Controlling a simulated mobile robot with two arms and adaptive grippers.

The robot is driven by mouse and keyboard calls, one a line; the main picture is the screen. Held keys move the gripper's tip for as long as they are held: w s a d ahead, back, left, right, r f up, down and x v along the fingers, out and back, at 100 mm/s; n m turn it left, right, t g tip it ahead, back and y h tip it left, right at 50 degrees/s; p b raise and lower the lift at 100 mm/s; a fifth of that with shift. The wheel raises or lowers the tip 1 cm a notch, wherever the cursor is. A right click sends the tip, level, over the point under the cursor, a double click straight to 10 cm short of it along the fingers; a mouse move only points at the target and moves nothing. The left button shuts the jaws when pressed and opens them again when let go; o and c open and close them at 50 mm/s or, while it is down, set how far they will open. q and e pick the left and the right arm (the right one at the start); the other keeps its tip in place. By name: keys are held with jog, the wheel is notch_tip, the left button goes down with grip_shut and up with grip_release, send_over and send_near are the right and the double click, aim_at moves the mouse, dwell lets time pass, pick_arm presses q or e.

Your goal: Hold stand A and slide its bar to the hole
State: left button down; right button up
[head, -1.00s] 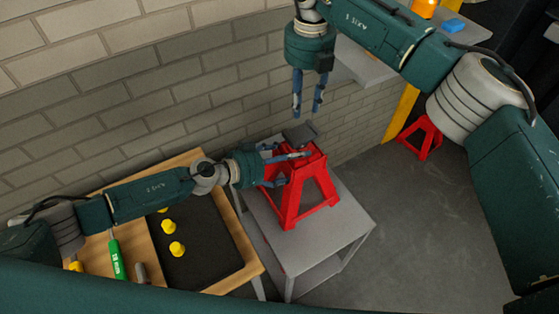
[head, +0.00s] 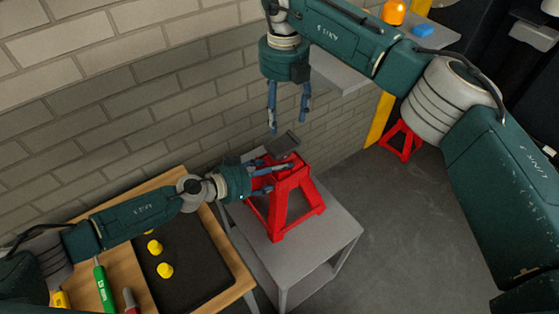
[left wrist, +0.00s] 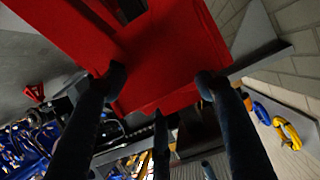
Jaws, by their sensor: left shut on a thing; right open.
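Stand A, a red jack stand (head: 282,210) with a dark grey saddle (head: 283,145) on top, stands upright on a grey table. My left gripper (head: 272,177) is shut on its upper red part from the left. In the left wrist view the red body of the stand (left wrist: 165,45) fills the space between the dark fingers of my left gripper (left wrist: 160,95). A small pale piece shows at the stand's upper part, but I cannot tell whether it is the bar. The hole is not discernible. My right gripper (head: 288,127) is open and empty, pointing down above the saddle.
The grey table (head: 300,262) has bare room in front of the stand. A wooden bench (head: 178,178) with a black mat (head: 205,275), yellow pieces and tools is at left. Another red stand (head: 402,142) is on the floor at right. A brick wall runs behind.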

aim_at(286, 147)
jog(key=o, duration=0.4)
jog(key=shift+r+n, duration=0.1)
jog(key=shift+n, duration=0.6)
jog(key=f+n, duration=0.3)
jog(key=n, duration=0.4)
jog(key=f+n, duration=0.3)
jog(key=n, duration=0.5)
jog(key=s+f+n, duration=0.1)
jog(key=f+n, duration=0.3)
jog(key=n, duration=0.4)
jog(key=shift+d+f, duration=0.1)
jog(key=shift+d, duration=0.3)
